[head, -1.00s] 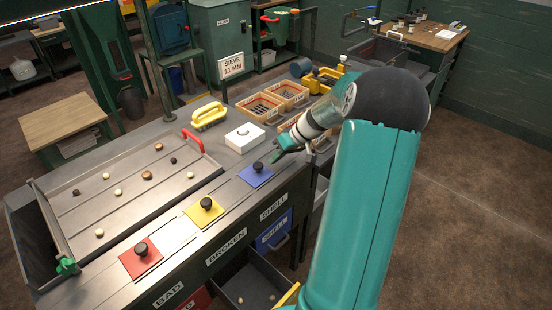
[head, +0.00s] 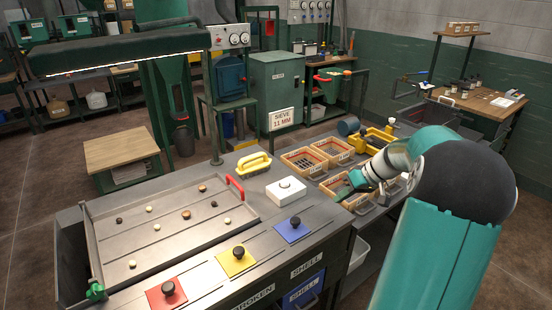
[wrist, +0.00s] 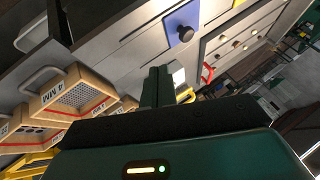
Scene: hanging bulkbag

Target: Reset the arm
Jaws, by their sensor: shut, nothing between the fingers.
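My gripper (head: 346,190) is shut and empty, in front of the front wooden sieve boxes, behind and right of the blue lid (head: 293,229). In the wrist view its dark fingers (wrist: 158,88) lie together with nothing between them. My arm reaches in from the right of the head view. The blue lid shows at the top of the wrist view (wrist: 181,28). A yellow lid (head: 236,261) and a red lid (head: 167,294), both with black knobs, lie along the bench's front strip.
A grey tray (head: 120,228) with several nuts is at left. A white box (head: 286,189) and yellow-handled brush (head: 253,163) stand behind the lids. Wooden sieve boxes (head: 302,160) crowd the bench's right end, near yellow equipment (head: 371,140).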

